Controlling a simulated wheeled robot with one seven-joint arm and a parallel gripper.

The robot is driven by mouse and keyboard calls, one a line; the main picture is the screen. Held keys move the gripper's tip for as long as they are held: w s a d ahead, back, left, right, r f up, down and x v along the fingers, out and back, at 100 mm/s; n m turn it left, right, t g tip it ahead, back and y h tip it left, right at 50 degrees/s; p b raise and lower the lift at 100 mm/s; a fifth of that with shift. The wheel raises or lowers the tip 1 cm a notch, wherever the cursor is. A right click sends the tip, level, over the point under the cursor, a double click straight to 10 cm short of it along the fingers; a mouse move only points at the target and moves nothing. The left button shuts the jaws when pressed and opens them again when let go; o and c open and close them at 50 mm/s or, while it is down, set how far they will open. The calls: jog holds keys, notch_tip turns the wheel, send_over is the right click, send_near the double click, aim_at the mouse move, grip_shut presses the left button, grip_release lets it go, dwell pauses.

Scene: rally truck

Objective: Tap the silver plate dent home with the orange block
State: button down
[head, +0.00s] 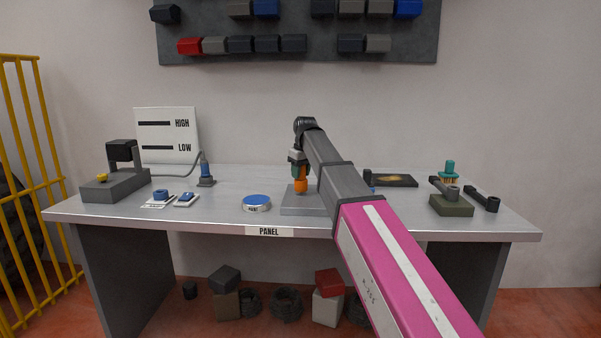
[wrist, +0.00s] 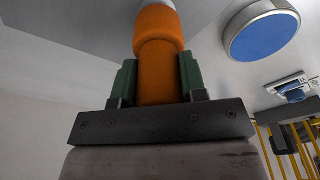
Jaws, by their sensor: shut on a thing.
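The orange block (head: 300,185) is a rounded orange piece held upright in my gripper (head: 299,172) in the head view. In the wrist view the orange block (wrist: 158,60) stands between the two green fingers of my gripper (wrist: 158,82), which is shut on it. The silver plate (head: 305,207) lies near the front of the bench, below the block. The block's lower end is at or just above the plate; I cannot tell if they touch. The dent is not clearly visible, and my arm covers the plate's right side.
A round blue-topped tin (head: 256,203) sits close left of the plate. Farther left are a blue-tipped tool (head: 206,172), small blue parts on cards and a grey press (head: 117,178). At the right are a dark tray (head: 390,180), an olive block (head: 451,205) and a teal brush (head: 449,170).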

jog(key=shift+r, duration=1)
jog(key=shift+r, duration=1.3)
jog(key=shift+f, duration=0.1)
notch_tip(320, 180, down, 6)
jog(key=shift+r, duration=1.65)
